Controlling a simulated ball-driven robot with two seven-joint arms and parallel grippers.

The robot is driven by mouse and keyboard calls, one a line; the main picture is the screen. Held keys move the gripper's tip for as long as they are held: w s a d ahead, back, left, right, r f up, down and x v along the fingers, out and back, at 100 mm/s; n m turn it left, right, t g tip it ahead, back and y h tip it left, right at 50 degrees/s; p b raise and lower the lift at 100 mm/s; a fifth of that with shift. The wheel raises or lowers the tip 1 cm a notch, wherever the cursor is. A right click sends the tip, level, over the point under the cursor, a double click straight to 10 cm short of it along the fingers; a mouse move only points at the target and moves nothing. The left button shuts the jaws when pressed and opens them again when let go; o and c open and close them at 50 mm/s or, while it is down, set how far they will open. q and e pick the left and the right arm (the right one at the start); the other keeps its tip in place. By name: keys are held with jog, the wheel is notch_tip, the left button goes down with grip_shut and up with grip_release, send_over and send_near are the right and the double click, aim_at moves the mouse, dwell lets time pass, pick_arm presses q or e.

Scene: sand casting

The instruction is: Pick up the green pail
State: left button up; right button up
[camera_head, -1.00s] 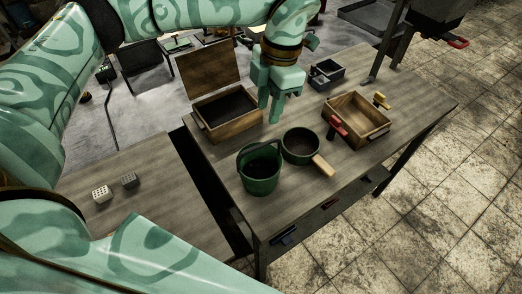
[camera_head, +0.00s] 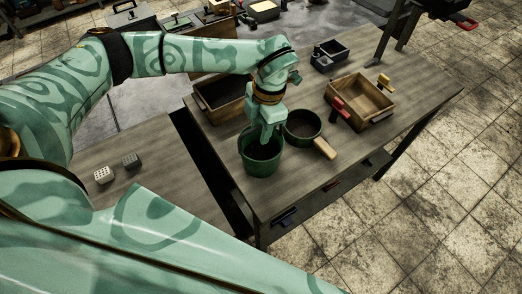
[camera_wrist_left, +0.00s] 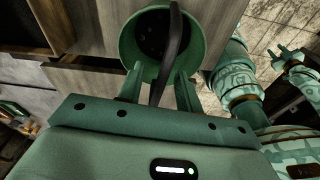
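The green pail (camera_head: 262,161) stands upright on the wooden table, near its front left. My left gripper (camera_head: 266,138) points down over the pail's opening. In the left wrist view, the pail (camera_wrist_left: 128,45) lies just beyond the fingertips, with dark contents inside. Its dark arched handle (camera_wrist_left: 172,48) passes between my left gripper's two spread fingers (camera_wrist_left: 160,72). A gap shows on both sides of the handle. Part of my right arm with its gripper (camera_wrist_left: 292,62) shows small at the right edge of the wrist view; its finger gap is unclear.
A dark round pan (camera_head: 303,124) with a light wooden handle (camera_head: 325,149) stands close to the pail's right. A wooden box (camera_head: 360,103) with red and yellow clamps is farther right. The table's front is clear.

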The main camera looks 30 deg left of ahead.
pick_arm(q)
notch_tip(320, 180, down, 2)
jog(key=shift+s, duration=0.1)
grip_shut()
jog(key=shift+r, duration=0.1)
dwell(1.3)
